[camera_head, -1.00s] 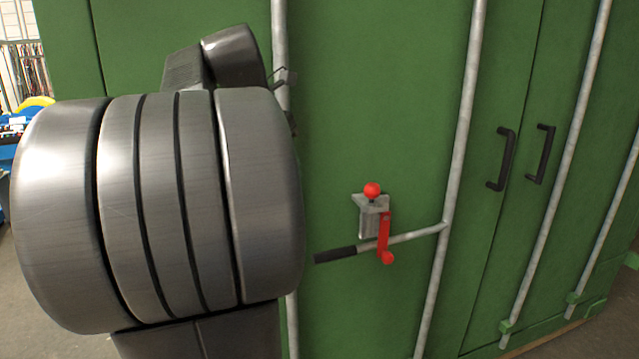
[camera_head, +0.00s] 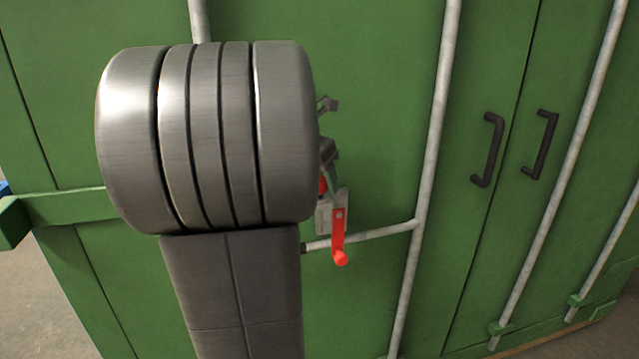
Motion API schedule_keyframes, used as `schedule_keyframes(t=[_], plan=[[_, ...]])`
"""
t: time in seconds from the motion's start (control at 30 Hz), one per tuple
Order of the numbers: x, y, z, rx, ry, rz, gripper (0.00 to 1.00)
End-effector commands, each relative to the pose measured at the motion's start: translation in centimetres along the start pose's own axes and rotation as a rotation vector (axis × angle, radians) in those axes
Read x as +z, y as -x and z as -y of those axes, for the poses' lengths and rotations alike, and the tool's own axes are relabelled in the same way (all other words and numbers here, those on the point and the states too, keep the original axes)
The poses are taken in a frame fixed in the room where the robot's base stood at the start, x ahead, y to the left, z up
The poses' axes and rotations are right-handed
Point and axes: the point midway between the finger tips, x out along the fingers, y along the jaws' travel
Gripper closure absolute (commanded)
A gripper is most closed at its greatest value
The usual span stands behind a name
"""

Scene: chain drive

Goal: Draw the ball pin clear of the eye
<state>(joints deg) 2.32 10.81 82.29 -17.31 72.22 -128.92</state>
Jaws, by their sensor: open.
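The ball pin (camera_head: 323,186) shows only as a small patch of red at the top of the grey bracket (camera_head: 325,217); my arm hides most of it. A red hanging lever (camera_head: 338,228) with a round red end is in front of the bracket. The eye that the pin passes through cannot be made out. My gripper (camera_head: 328,132) is open, largely hidden behind my own arm, with its visible parts just above the ball pin. Whether a finger touches the pin cannot be told.
A grey handle bar (camera_head: 375,235) runs from the bracket to a vertical pole (camera_head: 428,180) on the green container door (camera_head: 380,80). Two black door handles (camera_head: 488,150) (camera_head: 541,145) are further right. The door face between bracket and pole is clear.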

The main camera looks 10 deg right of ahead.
Motion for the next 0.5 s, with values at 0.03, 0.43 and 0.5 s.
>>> schedule_keyframes(t=[0.03, 0.43, 0.5], plan=[[0.0, -0.6, 0.0, -0.002, 0.0, -0.001, 0.39], [0.0, -2.2, 0.0, 0.001, 0.0, 0.001, 0.39], [0.0, -2.2, 0.0, 0.001, 0.0, 0.001, 0.39]])
